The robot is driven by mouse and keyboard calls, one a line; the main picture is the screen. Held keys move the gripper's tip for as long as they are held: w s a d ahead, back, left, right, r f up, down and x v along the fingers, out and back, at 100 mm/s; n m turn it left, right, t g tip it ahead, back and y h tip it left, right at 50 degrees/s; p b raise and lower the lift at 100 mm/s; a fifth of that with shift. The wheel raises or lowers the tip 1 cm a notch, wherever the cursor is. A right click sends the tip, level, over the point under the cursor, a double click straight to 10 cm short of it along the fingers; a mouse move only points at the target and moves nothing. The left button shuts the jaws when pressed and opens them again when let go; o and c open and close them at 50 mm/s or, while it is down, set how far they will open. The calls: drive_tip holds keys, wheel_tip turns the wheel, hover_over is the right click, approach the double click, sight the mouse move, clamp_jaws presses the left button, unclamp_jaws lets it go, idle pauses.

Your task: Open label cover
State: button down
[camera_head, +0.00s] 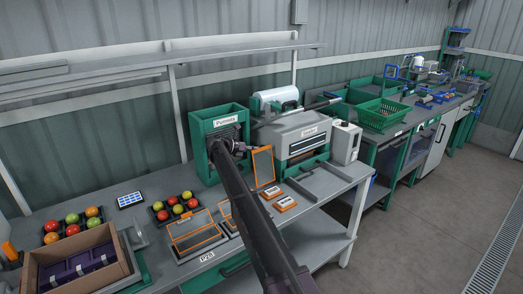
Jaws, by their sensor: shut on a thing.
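An orange-framed cover (263,166) with a dark grey panel stands upright, slightly tilted, above the bench between the green Punnets box and the grey machine. I take it to be the label cover. My gripper (240,148) is at the cover's upper left edge and appears shut on it; the fingertips are small and the exact contact is hard to see. My dark arm crosses in front and hides part of the bench below.
The green Punnets box (222,143) stands close behind my gripper. A grey machine (293,135) with a white roll is to the right. Orange-edged label pieces (285,203) lie on the bench. Tomato trays (72,227) and a cardboard box (118,260) fill the left.

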drive_tip(key=shift+w+f, duration=0.1)
drive_tip(key=shift+w, duration=0.4)
drive_tip(key=shift+d, duration=0.25)
drive_tip(key=c, duration=0.6)
unclamp_jaws()
drive_tip(key=shift+w+d, duration=0.1)
drive_tip(key=shift+c, duration=0.2)
